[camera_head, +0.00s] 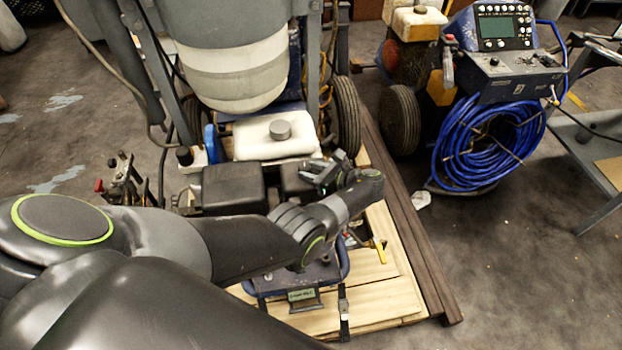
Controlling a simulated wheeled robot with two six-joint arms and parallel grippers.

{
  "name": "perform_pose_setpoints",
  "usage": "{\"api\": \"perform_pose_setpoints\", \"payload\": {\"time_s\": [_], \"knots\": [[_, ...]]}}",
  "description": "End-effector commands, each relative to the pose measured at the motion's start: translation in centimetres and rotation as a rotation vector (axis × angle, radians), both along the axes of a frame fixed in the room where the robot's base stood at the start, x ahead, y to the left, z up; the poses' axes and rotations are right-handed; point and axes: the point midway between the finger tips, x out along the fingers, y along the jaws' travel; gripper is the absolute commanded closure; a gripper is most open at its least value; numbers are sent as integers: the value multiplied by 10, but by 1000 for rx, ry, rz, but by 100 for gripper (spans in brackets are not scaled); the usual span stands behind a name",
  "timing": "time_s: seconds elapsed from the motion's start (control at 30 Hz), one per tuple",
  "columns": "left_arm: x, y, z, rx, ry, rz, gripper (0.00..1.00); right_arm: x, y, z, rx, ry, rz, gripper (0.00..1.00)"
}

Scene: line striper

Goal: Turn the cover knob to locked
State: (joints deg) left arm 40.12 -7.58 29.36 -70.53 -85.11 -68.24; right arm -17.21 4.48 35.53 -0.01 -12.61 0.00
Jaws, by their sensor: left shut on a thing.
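My left arm comes in from the left and reaches across the line striper. My left gripper (322,174) is at the right end of the striper's black engine housing (234,186). Its dark fingers point left toward the housing and are shut on a small part there, which looks to be the cover knob. The fingers and the dark parts around them hide the knob, so I cannot tell which way it is turned. My right gripper is not in view.
The white tank (270,137) with a grey cap stands behind the housing. The striper rests on a wooden pallet (388,292) beside dark beams (425,255). A second machine with a coiled blue hose (487,143) stands at right. Open floor lies at lower right.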

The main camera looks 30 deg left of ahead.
Motion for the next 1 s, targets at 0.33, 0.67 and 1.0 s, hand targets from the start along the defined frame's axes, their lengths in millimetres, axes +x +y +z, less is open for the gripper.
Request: {"api": "perform_pose_setpoints", "payload": {"time_s": [0.33, 0.67, 1.0], "knots": [[2, 1, 1, 3, -2, 69, 91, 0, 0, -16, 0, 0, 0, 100], [2, 1, 1, 3, -1, 72, 91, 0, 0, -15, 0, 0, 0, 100], [2, 1, 1, 2, 0, 70, 46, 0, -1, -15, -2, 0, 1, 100]]}}
